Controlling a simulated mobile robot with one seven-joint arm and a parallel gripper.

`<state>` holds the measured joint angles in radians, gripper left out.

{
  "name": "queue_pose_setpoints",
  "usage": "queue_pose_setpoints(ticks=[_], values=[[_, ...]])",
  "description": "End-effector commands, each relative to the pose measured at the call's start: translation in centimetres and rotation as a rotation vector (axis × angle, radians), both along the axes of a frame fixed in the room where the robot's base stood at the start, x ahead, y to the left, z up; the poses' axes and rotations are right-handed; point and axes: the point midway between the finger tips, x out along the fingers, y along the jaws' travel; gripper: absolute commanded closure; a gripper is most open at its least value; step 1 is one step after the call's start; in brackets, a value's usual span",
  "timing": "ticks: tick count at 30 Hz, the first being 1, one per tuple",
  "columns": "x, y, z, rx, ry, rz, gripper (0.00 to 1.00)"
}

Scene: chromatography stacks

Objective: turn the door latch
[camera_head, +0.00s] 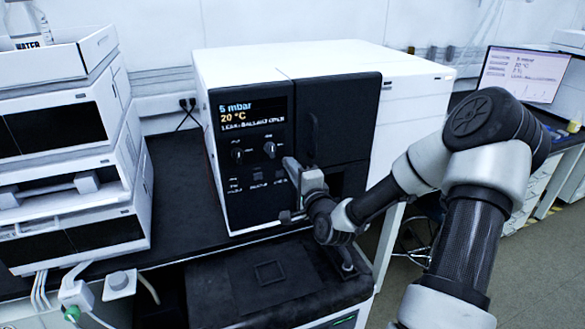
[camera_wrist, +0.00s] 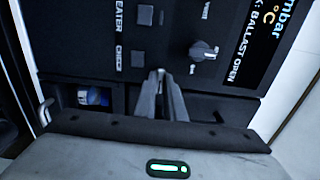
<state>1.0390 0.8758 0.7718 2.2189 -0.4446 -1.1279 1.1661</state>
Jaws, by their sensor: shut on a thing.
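The instrument (camera_head: 410,62) is a white cabinet with a black front. Its door, at the right of that front in the head view, carries a tall dark handle (camera_head: 313,133). My gripper (camera_head: 291,166) is at the front, by the seam between control panel and door, below the knobs. In the wrist view my gripper (camera_wrist: 168,82) has its two fingers nearly together, with a small pale piece (camera_wrist: 160,73) at their tips. It appears to be the door latch, mostly hidden between the fingers. The latch's angle cannot be told.
The control panel has knobs (camera_head: 269,149) (camera_wrist: 203,51), square buttons (camera_wrist: 138,59) and a lit display (camera_head: 247,115). A dark recess or window with something blue (camera_wrist: 97,97) shows beside the fingers. White stacked modules (camera_head: 65,212) stand left. A black box (camera_head: 268,272) lies below the arm.

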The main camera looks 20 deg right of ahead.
Motion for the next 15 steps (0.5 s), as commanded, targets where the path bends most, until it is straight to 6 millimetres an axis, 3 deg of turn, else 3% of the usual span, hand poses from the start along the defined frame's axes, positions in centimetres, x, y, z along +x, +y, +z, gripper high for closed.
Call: queue_pose_setpoints(ticks=[9, 10, 12, 15], values=[[0.03, 0.01, 0.06, 0.003, -0.002, 0.000, 1.00], [0.03, 0.01, 0.06, 0.003, -0.002, 0.000, 0.85], [0.03, 0.01, 0.05, 0.002, -0.001, 0.000, 0.74], [0.02, 0.01, 0.03, 0.002, -0.001, 0.000, 0.72]])
